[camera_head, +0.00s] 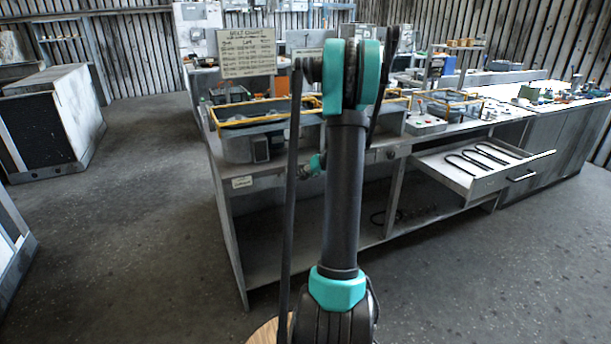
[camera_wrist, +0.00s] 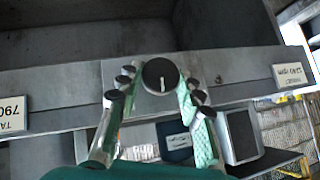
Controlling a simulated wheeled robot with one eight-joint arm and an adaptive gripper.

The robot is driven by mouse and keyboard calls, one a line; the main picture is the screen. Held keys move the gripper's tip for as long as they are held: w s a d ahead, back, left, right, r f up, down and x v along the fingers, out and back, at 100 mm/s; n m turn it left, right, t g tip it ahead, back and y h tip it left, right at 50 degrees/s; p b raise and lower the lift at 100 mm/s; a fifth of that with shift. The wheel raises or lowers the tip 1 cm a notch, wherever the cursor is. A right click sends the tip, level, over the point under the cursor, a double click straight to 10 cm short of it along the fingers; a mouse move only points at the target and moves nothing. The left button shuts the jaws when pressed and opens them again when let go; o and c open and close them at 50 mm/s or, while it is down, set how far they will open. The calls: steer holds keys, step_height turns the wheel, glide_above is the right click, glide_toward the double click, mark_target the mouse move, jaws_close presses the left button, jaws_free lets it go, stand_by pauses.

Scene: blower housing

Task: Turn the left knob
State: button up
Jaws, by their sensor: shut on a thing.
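In the wrist view a round dark knob (camera_wrist: 160,77) with a short white mark sits on a grey plate. The mark runs up and down in the picture, below the knob's middle. My gripper (camera_wrist: 158,87) has one finger on each side of it and is shut on it. The exact finger contact is hard to make out. In the head view my arm hides this knob; only a bit of my gripper (camera_head: 314,163) shows at the bench front. Another dark knob (camera_head: 390,154) shows on the bench front to the right of my arm.
Labels flank the knob in the wrist view; the right label (camera_wrist: 289,75) reads an rpm target. In the head view a drawer (camera_head: 455,180) stands open at the right, holding dark bent rods. A yellow-railed blower housing (camera_head: 240,142) is on the bench.

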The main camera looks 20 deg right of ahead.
steer(key=m+y, duration=0.1)
steer(key=y, duration=0.1)
steer(key=m+y, duration=0.1)
steer(key=y, duration=0.1)
steer(key=shift+d+f+m+t, duration=0.2)
steer(key=shift+d+m+t, duration=0.1)
steer(key=shift+d, duration=0.1)
steer(key=m+y, duration=0.1)
steer(key=y, duration=0.1)
steer(key=m+t+y, duration=0.1)
steer(key=y, duration=0.1)
steer(key=shift+d+f+m, duration=0.1)
steer(key=shift+f+m, duration=0.15)
steer(key=shift+m, duration=0.05)
stand_by(0.3)
steer(key=o, duration=1.2)
steer(key=shift+c, duration=0.2)
steer(key=v, duration=1.2)
steer(key=shift+f, duration=0.25)
steer(key=shift+s, duration=0.1)
